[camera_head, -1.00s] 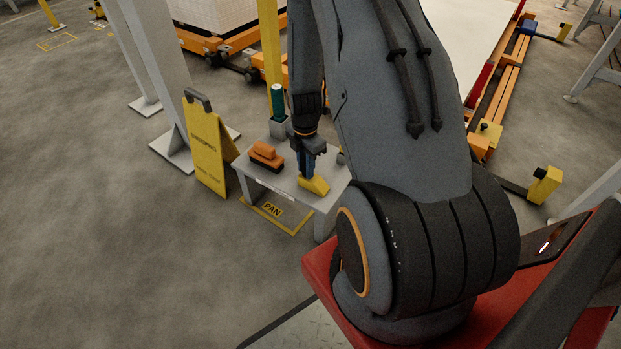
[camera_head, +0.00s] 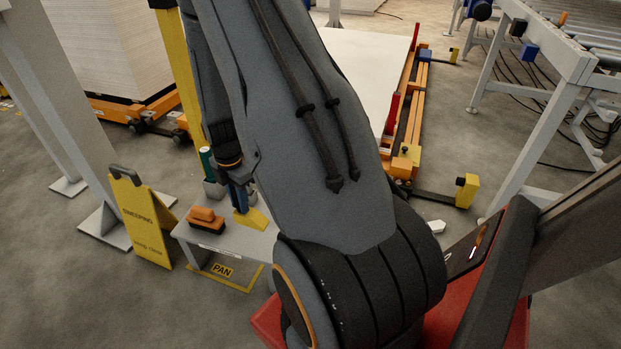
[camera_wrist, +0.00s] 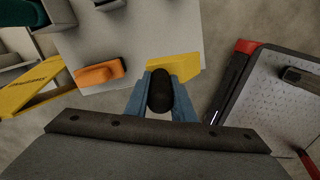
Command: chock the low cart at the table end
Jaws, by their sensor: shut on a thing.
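A yellow wedge-shaped chock (camera_head: 257,219) is at the right side of a small grey table (camera_head: 232,243). My gripper (camera_head: 241,200) points down and is shut on the chock's dark knob, which shows between the blue fingers in the wrist view (camera_wrist: 160,92); the yellow wedge (camera_wrist: 176,67) lies just beyond them. I cannot tell whether the chock touches the tabletop. A low orange cart (camera_head: 412,125) carries a flat white board (camera_head: 372,70) at the back, with yellow-ended bars on the floor side. My arm hides part of it.
An orange-and-black brush (camera_head: 206,220) and a green cylinder (camera_head: 206,158) are on the small table. A yellow sweeping sign (camera_head: 142,218) and grey posts stand left. Another orange cart (camera_head: 130,110) bears stacked white sheets.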

